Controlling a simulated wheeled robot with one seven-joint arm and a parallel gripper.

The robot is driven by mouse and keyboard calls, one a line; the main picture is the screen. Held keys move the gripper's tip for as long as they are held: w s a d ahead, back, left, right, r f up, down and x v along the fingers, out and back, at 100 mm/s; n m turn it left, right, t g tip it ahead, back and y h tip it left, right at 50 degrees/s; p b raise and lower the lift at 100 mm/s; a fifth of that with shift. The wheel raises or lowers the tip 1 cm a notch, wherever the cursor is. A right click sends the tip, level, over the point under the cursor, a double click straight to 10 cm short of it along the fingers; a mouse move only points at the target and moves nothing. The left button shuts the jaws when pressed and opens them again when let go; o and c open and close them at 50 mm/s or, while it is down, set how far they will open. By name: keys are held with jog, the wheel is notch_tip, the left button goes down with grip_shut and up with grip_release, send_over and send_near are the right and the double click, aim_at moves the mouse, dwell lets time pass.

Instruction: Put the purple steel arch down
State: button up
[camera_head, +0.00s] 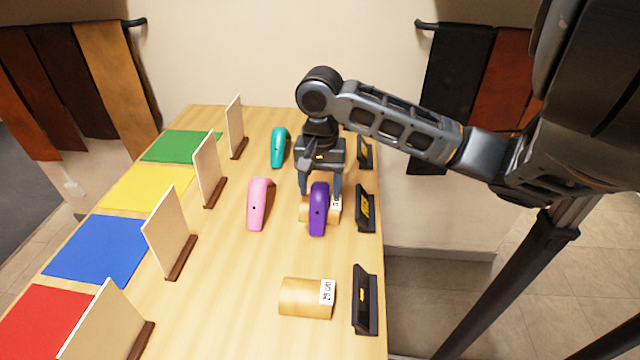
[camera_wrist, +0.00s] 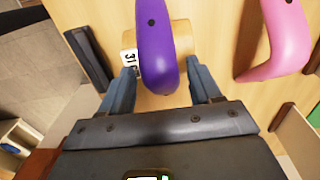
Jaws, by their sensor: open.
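The purple steel arch (camera_head: 318,210) sits over a wooden cylinder block (camera_head: 304,212) near the table's right side. In the wrist view the purple arch (camera_wrist: 157,45) lies across the wooden block (camera_wrist: 181,37), which bears a white label reading 31. My gripper (camera_head: 320,190) is directly above and around the arch. In the wrist view my gripper's (camera_wrist: 160,88) two blue-grey fingers stand on either side of the arch, with gaps visible between them and it. The arch's far underside is hidden.
A pink arch (camera_head: 259,204) lies close to the left, and a teal arch (camera_head: 279,147) farther back. Another wooden block (camera_head: 305,298) labelled 29 stands in front. Black stands (camera_head: 364,300) line the right edge. Upright boards (camera_head: 168,229) and coloured mats (camera_head: 97,250) fill the left.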

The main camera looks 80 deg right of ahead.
aim_at(320, 189)
notch_tip(320, 189, up, 12)
jog(key=p, duration=0.1)
jog(key=w+a+r+n+t+y, duration=0.2)
jog(key=w+a+r+t, duration=0.2)
jog(key=w+a+t, duration=0.7)
jog(key=w+a+r+n+t+y, duration=0.2)
jog(key=w+a+r+t, duration=0.2)
jog(key=w+a, duration=1.25)
jog(key=s+a+f+n+h, duration=0.1)
jog(key=s+a+f+h, duration=0.25)
jog(key=s+f, duration=0.4)
jog(key=s+a+f+h, duration=0.2)
jog(key=s+a+f, duration=0.3)
jog(key=s, duration=0.5)
jog(key=s+d+n, duration=0.2)
jog(key=s+n, duration=0.4)
jog(key=s, duration=0.4)
jog(key=s+d+n+y, duration=0.1)
jog(key=s+d+n, duration=0.1)
jog(key=s+n, duration=0.4)
jog(key=s, duration=0.4)
jog(key=shift+f, duration=0.25)
